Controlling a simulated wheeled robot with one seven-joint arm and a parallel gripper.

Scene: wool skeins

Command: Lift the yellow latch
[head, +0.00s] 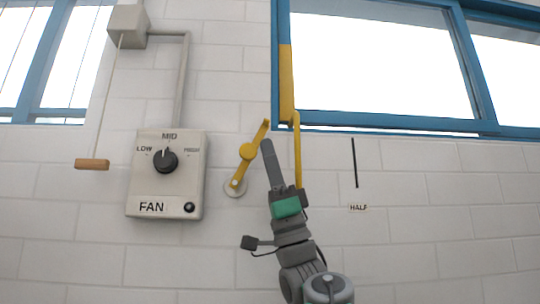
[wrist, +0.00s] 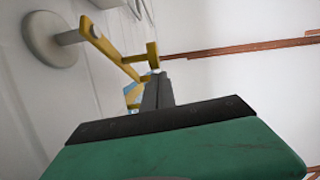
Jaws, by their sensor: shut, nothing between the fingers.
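A yellow lever (head: 241,172), which looks like the latch, is mounted on a round grey wall plate (head: 235,190) and slants up to the right. In the wrist view the yellow lever (wrist: 118,59) runs out from the grey plate (wrist: 42,38) to a short crosspiece by my fingertips. My gripper (head: 267,146) is shut and empty, pointing up just right of the lever's upper part. In the wrist view my gripper (wrist: 156,77) has its tips close to the crosspiece; I cannot tell whether they touch it.
A yellow bar (head: 286,85) on the blue window frame (head: 390,122) continues down as a rod (head: 297,155) just right of my gripper. A fan control box (head: 150,185) and a pull cord with a wooden handle (head: 92,164) are to the left.

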